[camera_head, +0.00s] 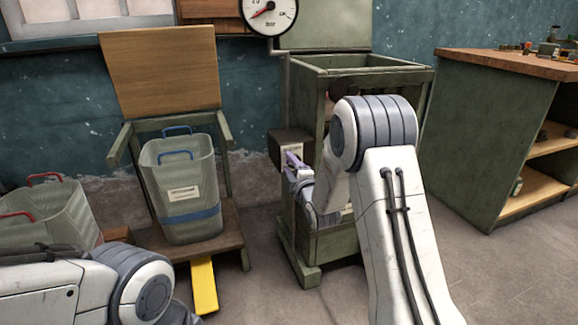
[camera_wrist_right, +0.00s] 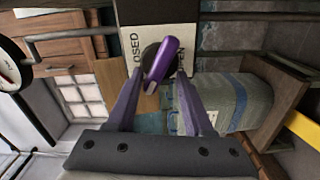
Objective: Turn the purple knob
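The purple knob (camera_wrist_right: 164,58) sits on a black and white panel (camera_wrist_right: 182,36) in the right wrist view. The panel's lettering is partly hidden; one side reads "OSED". The knob's bar is tilted, its upper end leaning right. My right gripper (camera_wrist_right: 162,77) is open, with a fingertip on each side of the knob and gaps visible. In the head view my right gripper (camera_head: 297,168) is at the dark box (camera_head: 283,143) on the green frame's left side, where the knob is hard to tell from the fingers. My left arm shows at lower left; its gripper is not in view.
A green frame (camera_head: 304,88) stands behind my right arm. Left of it, a basket (camera_head: 180,175) rests on a wooden seat with a yellow pedal (camera_head: 204,286). A gauge (camera_head: 270,14) hangs above. A workbench (camera_head: 470,135) with shelves is at right.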

